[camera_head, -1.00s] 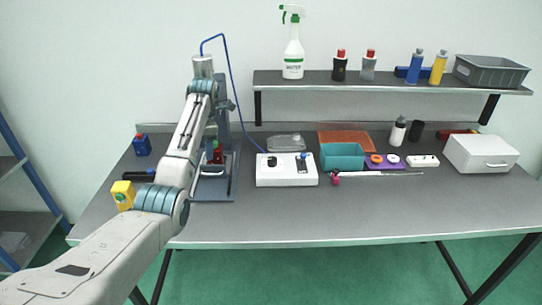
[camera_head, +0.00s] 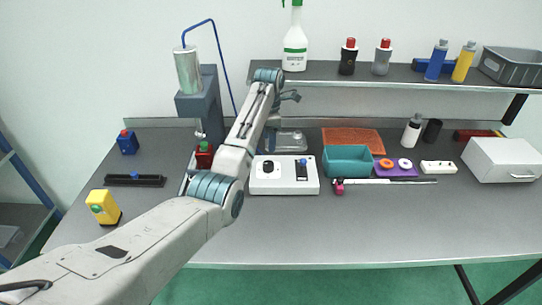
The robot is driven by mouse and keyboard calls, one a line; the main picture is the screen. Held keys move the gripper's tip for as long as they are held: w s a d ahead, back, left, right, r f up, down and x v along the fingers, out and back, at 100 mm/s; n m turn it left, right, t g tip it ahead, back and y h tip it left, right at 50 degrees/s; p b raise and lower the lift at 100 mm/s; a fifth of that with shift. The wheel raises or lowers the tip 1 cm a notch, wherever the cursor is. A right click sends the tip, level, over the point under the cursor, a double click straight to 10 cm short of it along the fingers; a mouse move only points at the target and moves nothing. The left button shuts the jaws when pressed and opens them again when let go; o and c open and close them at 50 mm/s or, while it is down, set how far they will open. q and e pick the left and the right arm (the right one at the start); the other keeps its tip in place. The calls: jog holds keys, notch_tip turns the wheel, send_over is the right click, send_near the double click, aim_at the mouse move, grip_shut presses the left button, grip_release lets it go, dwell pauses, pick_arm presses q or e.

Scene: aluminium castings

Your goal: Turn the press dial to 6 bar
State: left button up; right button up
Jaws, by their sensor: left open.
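The white control box (camera_head: 284,187) stands on the table near the middle. Its black round dial (camera_head: 268,167) is on the left of its top face, with a dark panel (camera_head: 301,172) to the right. The dial's setting is too small to read. The press has a metal cylinder (camera_head: 187,70) on a blue-grey column (camera_head: 205,108); my left arm hides much of its base. My right gripper is out of view.
A red object (camera_head: 204,157) stands by the press. A yellow box (camera_head: 102,206) and a black bar (camera_head: 135,181) lie left. The front of the table is clear.

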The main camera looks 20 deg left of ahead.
aim_at(269, 163)
pick_arm(q)
jog(key=shift+s+f+p, duration=0.25)
jog(key=shift+f+p, duration=0.05)
jog(key=shift+f, duration=0.3)
jog(key=shift+s+f+p, duration=0.2)
jog(key=shift+f+p, duration=0.05)
jog(key=shift+f, duration=0.3)
jog(key=f, duration=0.2)
jog(key=f+p, duration=0.1)
jog(key=f, duration=0.3)
jog(key=shift+w+f, duration=0.1)
jog(key=shift+w, duration=0.25)
jog(key=shift+s+f, duration=0.2)
jog(key=shift+f, duration=0.2)
jog(key=shift+w, duration=0.1)
jog(key=c, duration=1)
